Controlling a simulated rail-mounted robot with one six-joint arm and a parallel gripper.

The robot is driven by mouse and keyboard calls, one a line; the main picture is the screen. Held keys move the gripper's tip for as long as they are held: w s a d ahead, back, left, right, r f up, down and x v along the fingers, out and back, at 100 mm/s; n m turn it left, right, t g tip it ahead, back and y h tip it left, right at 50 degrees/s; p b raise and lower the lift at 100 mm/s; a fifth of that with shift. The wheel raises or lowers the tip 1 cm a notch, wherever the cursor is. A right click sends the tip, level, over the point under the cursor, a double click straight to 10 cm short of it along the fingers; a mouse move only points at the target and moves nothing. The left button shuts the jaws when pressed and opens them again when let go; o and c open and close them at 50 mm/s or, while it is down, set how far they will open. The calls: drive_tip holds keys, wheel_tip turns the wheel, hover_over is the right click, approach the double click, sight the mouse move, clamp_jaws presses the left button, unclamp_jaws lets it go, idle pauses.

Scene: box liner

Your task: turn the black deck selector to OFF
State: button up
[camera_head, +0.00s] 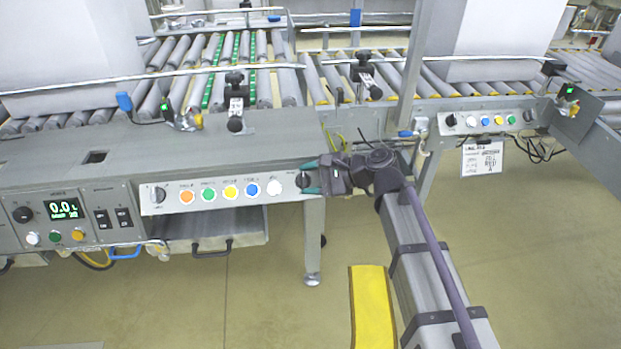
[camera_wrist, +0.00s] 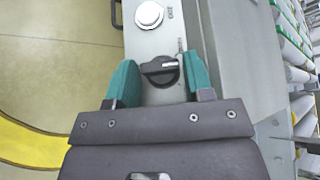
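The black deck selector (camera_wrist: 161,70) is a round knob with a raised, pale-marked bar on the grey control strip (camera_wrist: 146,45). In the wrist view its bar lies nearly crosswise. My gripper (camera_wrist: 160,82) has its two teal fingers on either side of the knob. A gap shows between the left finger and the knob; the right finger is very close to it, and I cannot tell if it touches. In the head view my gripper (camera_head: 309,178) is at the right end of the strip and partly hides the selector (camera_head: 301,180). The selector's labels are too small to read.
A white button (camera_wrist: 149,15) sits beside the selector on the strip. Further left are blue, yellow, green and orange buttons (camera_head: 187,197) and another black knob (camera_head: 158,194). A table leg (camera_head: 314,245) stands below. A yellow floor strip (camera_head: 371,305) lies beside my arm.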

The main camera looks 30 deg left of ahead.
drive_tip(key=o, duration=0.3)
